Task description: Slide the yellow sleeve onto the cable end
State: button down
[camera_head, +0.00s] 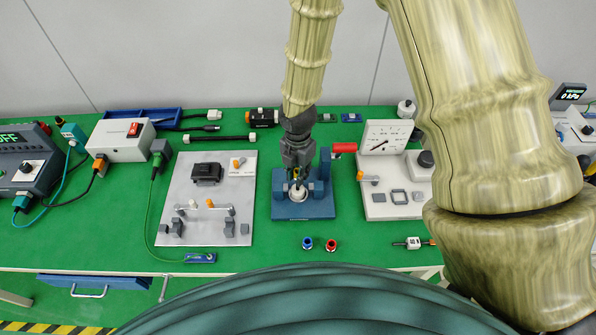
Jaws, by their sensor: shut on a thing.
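My gripper (298,175) points down over a blue fixture (304,211) at the middle of the bench. It is shut on a small yellow piece (297,172), which looks like the yellow sleeve and is mostly hidden by the fingers. A white round part (298,194) sits in the fixture just below the fingertips. I cannot tell whether this part is the cable end, or whether the yellow piece touches it.
A red handle (344,148) stands at the fixture's right. A grey plate (205,232) with blocks lies left, and a gauge panel (382,136) right. A blue ring (307,243) and a red ring (331,245) lie in front. Black leads (220,138) lie behind.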

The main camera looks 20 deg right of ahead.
aim_at(298, 189)
jog(key=shift+f+b, duration=1.2)
jog(key=shift+f, duration=1.45)
jog(key=c, duration=1.3)
grip_release()
jog(key=shift+o, duration=0.2)
jog(key=shift+r, duration=0.1)
notch_tip(298, 189, up, 12)
